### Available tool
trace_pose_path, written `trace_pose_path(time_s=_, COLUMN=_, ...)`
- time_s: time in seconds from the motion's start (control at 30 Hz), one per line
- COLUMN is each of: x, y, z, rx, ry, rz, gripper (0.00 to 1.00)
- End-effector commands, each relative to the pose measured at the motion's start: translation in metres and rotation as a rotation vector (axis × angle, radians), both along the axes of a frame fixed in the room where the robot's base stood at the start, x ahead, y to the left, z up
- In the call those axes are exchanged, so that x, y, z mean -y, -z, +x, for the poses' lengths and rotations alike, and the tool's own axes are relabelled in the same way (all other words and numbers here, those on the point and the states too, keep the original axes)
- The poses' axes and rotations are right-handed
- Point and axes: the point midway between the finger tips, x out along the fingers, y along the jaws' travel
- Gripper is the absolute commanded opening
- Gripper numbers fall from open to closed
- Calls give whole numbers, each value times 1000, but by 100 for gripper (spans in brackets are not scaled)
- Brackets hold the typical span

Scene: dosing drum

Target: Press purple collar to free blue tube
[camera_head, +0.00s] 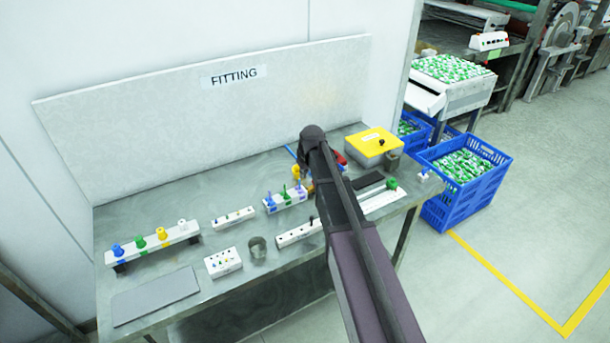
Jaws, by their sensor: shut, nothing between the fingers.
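A white block (286,202) stands near the middle of the bench, with small blue, green and purple-blue fittings on it. The purple-blue piece (300,190) at its right end may be the purple collar; it is too small to be sure. A thin blue piece (290,152) shows behind the block, just left of my arm's dark end, and may be the blue tube. My arm reaches in from the lower right, and its dark end is over the back of the bench, above and right of the block. My gripper's fingers are hidden behind the arm.
A rack with blue, green, yellow and white fittings (152,243) stands at the left. A grey mat (156,296), a socketed white box (222,262), a metal cup (257,247) and low white strips are in front. A yellow-lidded box (373,143) is at the right. A blue crate (440,207) is beyond.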

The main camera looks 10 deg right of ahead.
Motion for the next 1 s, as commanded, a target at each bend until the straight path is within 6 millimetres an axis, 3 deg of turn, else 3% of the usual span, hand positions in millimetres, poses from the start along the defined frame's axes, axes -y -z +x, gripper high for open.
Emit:
trace_pose_path(time_s=0.6, x=-4, y=52, z=10, rx=0, ry=-1, rz=0, gripper=0)
trace_pose_path(time_s=1.0, x=-4, y=73, z=10, rx=0, ry=-1, rz=0, gripper=0)
